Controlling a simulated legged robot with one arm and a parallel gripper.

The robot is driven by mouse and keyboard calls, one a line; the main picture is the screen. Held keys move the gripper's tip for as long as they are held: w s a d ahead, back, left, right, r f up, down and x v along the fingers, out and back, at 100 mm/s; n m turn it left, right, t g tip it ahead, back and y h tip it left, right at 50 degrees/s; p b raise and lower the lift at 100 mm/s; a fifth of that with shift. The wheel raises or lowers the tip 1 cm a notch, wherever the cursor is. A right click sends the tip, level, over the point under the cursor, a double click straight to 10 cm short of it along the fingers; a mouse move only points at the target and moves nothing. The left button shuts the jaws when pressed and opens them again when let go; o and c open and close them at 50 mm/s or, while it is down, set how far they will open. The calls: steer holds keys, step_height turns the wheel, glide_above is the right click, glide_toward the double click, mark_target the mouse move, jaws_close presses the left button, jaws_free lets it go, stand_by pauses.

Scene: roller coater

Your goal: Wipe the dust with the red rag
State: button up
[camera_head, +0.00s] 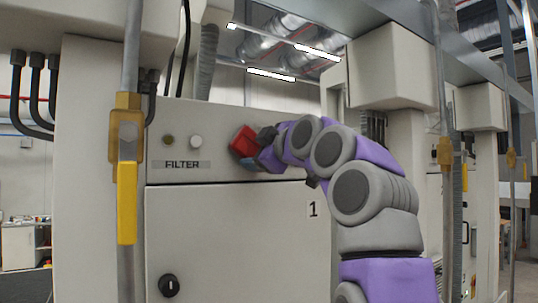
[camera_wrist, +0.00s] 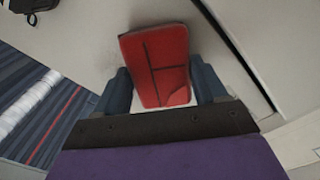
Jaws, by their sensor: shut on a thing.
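The red rag (camera_head: 243,141) is a red block-like pad in the head view, against or just in front of the cabinet's upper panel, right of the FILTER label. It also shows in the wrist view (camera_wrist: 157,62), between the two dark blue fingers of my gripper (camera_wrist: 160,90). My gripper is shut on the rag; in the head view it (camera_head: 256,150) reaches the panel from the right. Whether the rag touches the panel is hard to tell. I cannot make out any distinct dust; a pale patch shows below the rag in the wrist view.
The grey cabinet door (camera_head: 240,240) with a black knob (camera_head: 168,286) lies below the panel. Two round buttons (camera_head: 182,141) sit above the FILTER label (camera_head: 181,164). A vertical pipe with a yellow handle (camera_head: 127,203) stands at the left. A dark seam crosses the wrist view at right.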

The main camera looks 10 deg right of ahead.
steer(key=shift+s+a, duration=0.1)
steer(key=shift+a, duration=0.3)
step_height(320, 180, up, 3)
steer(key=p, duration=0.2)
steer(key=shift+f+p, duration=0.1)
steer(key=shift+p, duration=0.25)
steer(key=w+d+p, duration=0.2)
steer(key=d+p, duration=0.1)
steer(key=d, duration=0.4)
steer(key=shift+w, duration=0.15)
steer(key=shift+f, duration=0.15)
steer(key=shift+s+a+b, duration=0.4)
steer(key=shift+a+b, duration=0.05)
steer(key=shift+a, duration=0.75)
steer(key=shift+s+a+b, duration=0.35)
steer(key=shift+a+b, duration=0.05)
steer(key=shift+a, duration=0.75)
steer(key=shift+s+a+b, duration=0.4)
steer(key=shift+a+b, duration=0.05)
steer(key=shift+a, duration=0.75)
